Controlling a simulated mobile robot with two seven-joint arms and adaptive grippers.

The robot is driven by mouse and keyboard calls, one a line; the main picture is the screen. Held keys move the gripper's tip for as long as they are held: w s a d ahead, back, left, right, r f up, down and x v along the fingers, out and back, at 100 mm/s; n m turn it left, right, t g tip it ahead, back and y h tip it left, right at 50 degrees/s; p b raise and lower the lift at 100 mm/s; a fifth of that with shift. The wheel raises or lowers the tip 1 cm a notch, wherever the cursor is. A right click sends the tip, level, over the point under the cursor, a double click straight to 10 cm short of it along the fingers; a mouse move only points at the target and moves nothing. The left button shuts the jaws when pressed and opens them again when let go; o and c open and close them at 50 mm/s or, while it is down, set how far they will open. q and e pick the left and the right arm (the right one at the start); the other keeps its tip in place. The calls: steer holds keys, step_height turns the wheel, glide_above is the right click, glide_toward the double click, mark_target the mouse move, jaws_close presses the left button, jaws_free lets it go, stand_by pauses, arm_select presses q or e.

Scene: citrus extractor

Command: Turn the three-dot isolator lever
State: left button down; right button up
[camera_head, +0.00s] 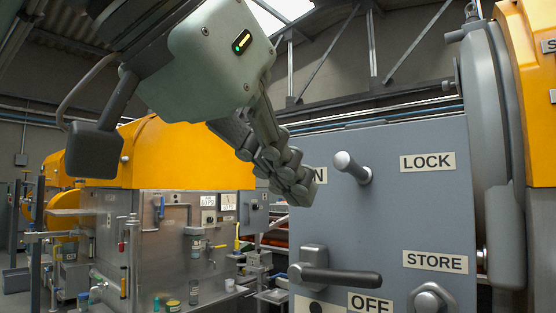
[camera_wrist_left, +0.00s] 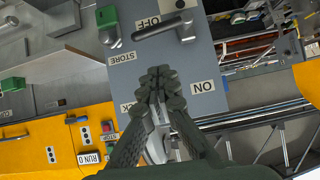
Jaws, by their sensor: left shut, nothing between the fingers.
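My left gripper (camera_head: 298,188) is shut and empty, reaching down from the top in front of the grey panel's (camera_head: 400,220) left edge. Its fingertips partly cover the ON label (camera_head: 320,175). A dark lever (camera_head: 345,277) with a horizontal handle pointing right sits below the fingertips, apart from them. A pale plate (camera_head: 315,307) with a dark dot shows below its pivot, cut by the frame edge; I cannot tell how many dots it has. In the left wrist view the shut fingers (camera_wrist_left: 165,82) cover the panel's middle, and the lever (camera_wrist_left: 163,30) lies beyond them.
A round-ended peg (camera_head: 354,169) sticks out right of the fingertips. LOCK (camera_head: 427,162), STORE (camera_head: 435,262) and OFF (camera_head: 370,303) labels mark the panel. A hexagonal knob (camera_head: 432,299) is at lower right. Orange machines (camera_head: 190,150) stand behind.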

mark_target(332, 276)
arm_select(q)
steer(key=w+d+f+g, duration=0.1)
steer(key=w+f, duration=0.1)
steer(key=w+d+f+g+y, duration=0.1)
steer(key=w+d+f+g, duration=0.2)
steer(key=w+d+f, duration=0.1)
steer(key=w, duration=0.1)
steer(key=shift+d+f+y, duration=0.25)
steer(key=shift+f+y, duration=0.05)
steer(key=shift+f, duration=0.1)
arm_select(e)
steer(key=shift+s+d+f+g, duration=0.1)
steer(key=shift+s+d+g, duration=0.25)
steer(key=shift+s, duration=0.25)
